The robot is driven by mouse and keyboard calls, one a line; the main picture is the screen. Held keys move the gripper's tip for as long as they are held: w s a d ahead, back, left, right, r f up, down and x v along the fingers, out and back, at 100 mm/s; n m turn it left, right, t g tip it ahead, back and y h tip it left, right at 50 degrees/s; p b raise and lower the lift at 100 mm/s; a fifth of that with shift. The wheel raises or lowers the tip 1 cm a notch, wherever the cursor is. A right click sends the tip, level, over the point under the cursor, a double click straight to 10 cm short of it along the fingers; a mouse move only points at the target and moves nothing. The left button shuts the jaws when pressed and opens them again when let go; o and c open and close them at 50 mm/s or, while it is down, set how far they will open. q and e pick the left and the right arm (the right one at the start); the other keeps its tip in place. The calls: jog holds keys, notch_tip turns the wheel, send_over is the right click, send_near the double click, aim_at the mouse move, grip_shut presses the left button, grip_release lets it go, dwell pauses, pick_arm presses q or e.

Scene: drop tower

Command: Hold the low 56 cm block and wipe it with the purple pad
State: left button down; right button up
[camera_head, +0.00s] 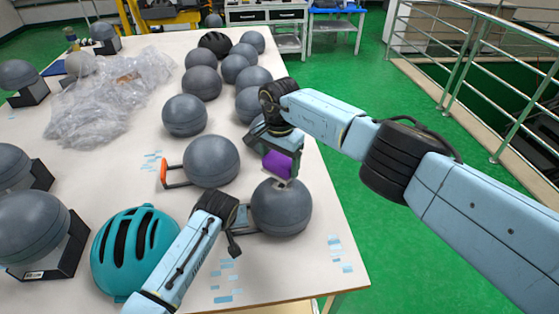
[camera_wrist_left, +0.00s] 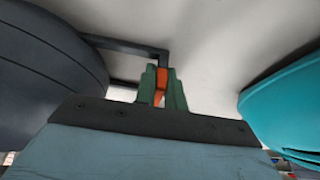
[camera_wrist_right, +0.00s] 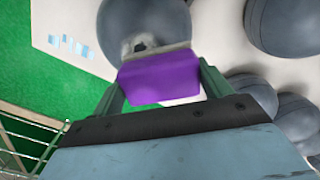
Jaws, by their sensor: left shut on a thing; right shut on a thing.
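The low block is a dark grey ball-like headform (camera_head: 283,212) near the front of the table, with a side handle. My left gripper (camera_wrist_left: 162,88) is shut on the handle's orange grip (camera_wrist_left: 161,80); in the head view my left wrist mostly hides this. The purple pad (camera_head: 277,164) is in my right gripper (camera_wrist_right: 158,92), just over the block's top. The right wrist view shows the pad (camera_wrist_right: 160,80) close beside a pale patch with a dark spot on the block (camera_wrist_right: 145,18). I cannot tell whether pad and block touch.
Another grey block (camera_head: 211,160) with an orange handle stands just behind. A teal helmet (camera_head: 130,250) is at the left of my left arm. More grey blocks and crumpled clear plastic (camera_head: 105,100) fill the back. The table's right edge is close.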

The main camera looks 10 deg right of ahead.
jog(key=shift+f, duration=0.95)
jog(key=shift+s+r, duration=0.1)
jog(key=shift+s, duration=0.95)
jog(key=shift+s+d, duration=0.15)
jog(key=shift+s, duration=2.1)
jog(key=shift+w+f, duration=0.2)
jog(key=shift+w, duration=0.95)
jog(key=shift+w+r, duration=0.1)
jog(key=shift+w, duration=2.05)
